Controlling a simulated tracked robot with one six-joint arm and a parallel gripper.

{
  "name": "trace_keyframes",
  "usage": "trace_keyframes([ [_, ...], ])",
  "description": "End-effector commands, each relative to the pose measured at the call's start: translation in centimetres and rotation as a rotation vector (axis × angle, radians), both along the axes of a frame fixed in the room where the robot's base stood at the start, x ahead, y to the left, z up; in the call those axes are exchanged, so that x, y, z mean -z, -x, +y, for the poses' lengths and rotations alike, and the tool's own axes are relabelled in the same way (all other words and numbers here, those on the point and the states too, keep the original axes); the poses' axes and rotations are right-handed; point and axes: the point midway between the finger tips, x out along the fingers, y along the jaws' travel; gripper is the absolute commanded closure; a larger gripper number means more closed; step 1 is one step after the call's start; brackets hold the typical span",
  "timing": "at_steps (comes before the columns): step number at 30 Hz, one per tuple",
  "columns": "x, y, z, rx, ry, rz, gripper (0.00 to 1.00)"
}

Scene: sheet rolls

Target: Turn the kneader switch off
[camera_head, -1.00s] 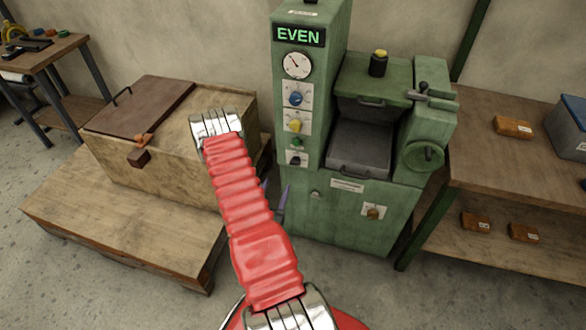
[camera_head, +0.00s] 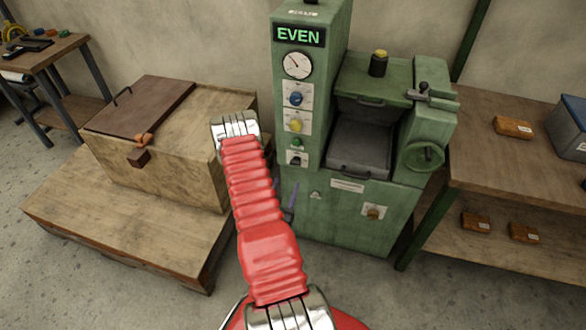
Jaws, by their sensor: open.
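The green machine (camera_head: 345,220) stands at the centre with a lit "EVEN" sign. Its column carries a blue knob (camera_head: 296,98), a yellow knob (camera_head: 295,125), a green button (camera_head: 297,143) and a small dark switch (camera_head: 296,159). A brown knob (camera_head: 373,212) sits on a pale plate on the lower front. I cannot read which control is labelled kneader. My gripper (camera_head: 287,190) shows only as purplish fingers beside my red arm, in front of the machine's lower left front. It is open; most of it is hidden behind the arm. No contact with any control is visible.
A wooden chest (camera_head: 180,175) with a brown lid stands on a low platform (camera_head: 110,235) at left. A wooden shelf (camera_head: 500,170) with small brown blocks and a blue bin (camera_head: 570,125) is close on the machine's right. Floor is bare in front.

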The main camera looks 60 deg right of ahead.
Motion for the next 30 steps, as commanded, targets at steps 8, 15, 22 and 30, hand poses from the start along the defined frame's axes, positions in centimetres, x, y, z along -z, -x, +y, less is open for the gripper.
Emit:
trace_keyframes([
  [8, -0.1, -0.6, -4.4, 0.003, 0.003, -0.002, 0.47],
  [15, -0.1, -1.2, -8.0, 0.002, 0.003, 0.0, 0.47],
  [22, 0.0, -1.5, -9.9, 0.001, 0.0, 0.001, 0.47],
  [30, 0.0, -1.6, -10.1, 0.001, 0.0, 0.001, 0.47],
])
